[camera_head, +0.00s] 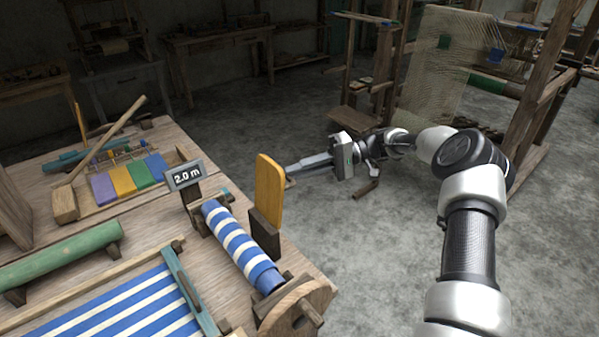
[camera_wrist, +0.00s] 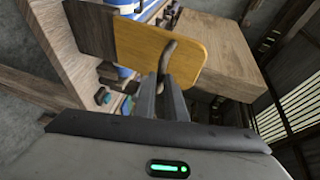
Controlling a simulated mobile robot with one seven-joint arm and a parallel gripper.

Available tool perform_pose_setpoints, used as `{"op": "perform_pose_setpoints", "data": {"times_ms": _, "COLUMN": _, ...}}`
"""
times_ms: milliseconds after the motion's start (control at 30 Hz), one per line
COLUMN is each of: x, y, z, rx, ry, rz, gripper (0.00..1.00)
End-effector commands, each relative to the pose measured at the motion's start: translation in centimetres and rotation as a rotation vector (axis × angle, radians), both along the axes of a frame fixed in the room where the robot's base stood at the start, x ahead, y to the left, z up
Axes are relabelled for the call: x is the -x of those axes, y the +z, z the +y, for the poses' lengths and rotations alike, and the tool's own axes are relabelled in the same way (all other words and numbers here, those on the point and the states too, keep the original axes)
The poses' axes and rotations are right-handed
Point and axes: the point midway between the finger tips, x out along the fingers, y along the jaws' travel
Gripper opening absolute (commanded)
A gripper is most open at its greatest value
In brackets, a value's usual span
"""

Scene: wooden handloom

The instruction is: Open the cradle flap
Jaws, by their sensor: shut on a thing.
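The yellow cradle flap (camera_head: 269,190) stands upright at the table's right edge, beside the blue-and-white striped cloth roll (camera_head: 235,240). A dark wooden block (camera_head: 264,234) is at its lower end. My gripper (camera_head: 291,172) reaches in from the right to the flap's outer side. In the wrist view the flap (camera_wrist: 135,42) fills the upper middle and carries a curved brown handle (camera_wrist: 167,54). My gripper's fingers (camera_wrist: 165,84) are shut on this handle. The fingertips' exact contact is partly hidden.
A small "2.0 m" display (camera_head: 184,175) stands left of the flap. Striped cloth (camera_head: 125,305), a green roller (camera_head: 60,255) and a wooden mallet (camera_head: 66,203) lie on the table (camera_head: 200,150). Open floor (camera_head: 340,255) is right of the table; a loom frame stands behind.

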Motion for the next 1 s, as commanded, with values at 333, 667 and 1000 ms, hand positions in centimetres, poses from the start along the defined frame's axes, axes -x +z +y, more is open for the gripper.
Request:
{"op": "perform_pose_setpoints", "data": {"times_ms": 333, "x": 0.3, "y": -0.8, "z": 0.1, "rx": 0.010, "ry": 0.007, "rz": 0.008, "gripper": 0.00}}
{"op": "perform_pose_setpoints", "data": {"times_ms": 667, "x": 0.2, "y": -0.6, "z": 0.1, "rx": 0.006, "ry": 0.005, "rz": 0.005, "gripper": 0.29}}
{"op": "perform_pose_setpoints", "data": {"times_ms": 1000, "x": -0.4, "y": -0.2, "z": -2.2, "rx": 0.007, "ry": -0.001, "rz": 0.003, "gripper": 0.29}}
